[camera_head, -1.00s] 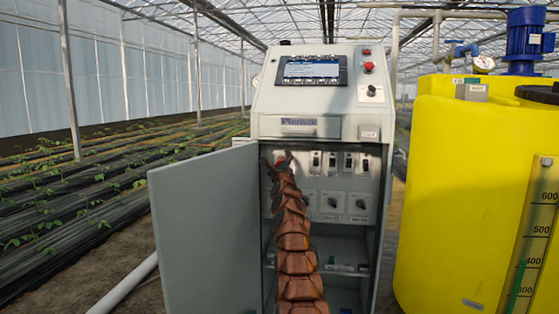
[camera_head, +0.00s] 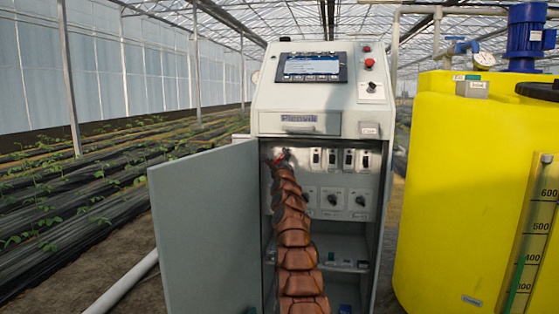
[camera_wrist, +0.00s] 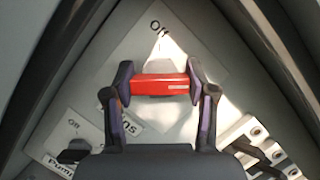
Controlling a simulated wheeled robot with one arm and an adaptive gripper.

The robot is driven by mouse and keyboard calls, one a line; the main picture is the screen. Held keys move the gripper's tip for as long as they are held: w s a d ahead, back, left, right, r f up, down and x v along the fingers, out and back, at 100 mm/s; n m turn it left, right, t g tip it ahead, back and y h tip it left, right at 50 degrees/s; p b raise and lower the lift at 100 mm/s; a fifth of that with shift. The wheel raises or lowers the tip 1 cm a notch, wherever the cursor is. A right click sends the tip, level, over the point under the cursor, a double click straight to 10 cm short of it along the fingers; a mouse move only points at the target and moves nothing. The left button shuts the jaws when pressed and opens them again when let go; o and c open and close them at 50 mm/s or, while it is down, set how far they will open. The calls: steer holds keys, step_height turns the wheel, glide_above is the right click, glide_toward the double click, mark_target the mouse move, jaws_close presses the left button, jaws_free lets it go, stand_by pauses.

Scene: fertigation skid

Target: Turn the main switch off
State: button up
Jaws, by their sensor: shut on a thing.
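The main switch has a red handle (camera_wrist: 162,86) on a pale square plate (camera_wrist: 205,110), which looks like a diamond in the wrist view. A partly readable label beginning with "O" is near the plate's top corner. My gripper (camera_wrist: 160,86) is shut on the red handle, one finger at each end. The handle lies level across the wrist view. In the head view, the red handle (camera_head: 280,157) shows at the upper left inside the open cabinet (camera_head: 330,226). My arm and gripper hide much of the switch there.
The grey cabinet door (camera_head: 207,230) stands open to the left of my arm. Several black breakers (camera_head: 332,159) and rotary knobs (camera_head: 333,199) are just right of the switch. A yellow tank (camera_head: 465,190) stands to the right of the cabinet.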

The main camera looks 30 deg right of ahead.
steer(key=shift+n, duration=0.3)
steer(key=n+y+p, duration=0.1)
steer(key=n, duration=0.2)
steer(key=n+g+y+p, duration=0.1)
steer(key=n, duration=0.1)
steer(key=shift+r+n+y, duration=0.15)
steer(key=shift+n+y, duration=0.25)
steer(key=n+g+p, duration=0.1)
steer(key=n+p, duration=0.3)
steer(key=shift+r+g+y+p, duration=0.1)
steer(key=shift+g+y+p, duration=0.2)
steer(key=shift+g+p, duration=0.1)
steer(key=n+g+p, duration=0.1)
steer(key=n+p, duration=0.3)
steer(key=p, duration=0.3)
steer(key=shift+g, duration=0.3)
steer(key=n+p, duration=0.2)
steer(key=p, duration=0.2)
steer(key=shift+g, duration=0.4)
steer(key=shift+f+p, duration=0.2)
steer(key=shift+p, duration=0.45)
steer(key=shift+f+n+g+p, duration=0.2)
steer(key=shift+n+g+p, duration=0.1)
steer(key=shift+n, duration=0.1)
steer(key=o, duration=1.2)
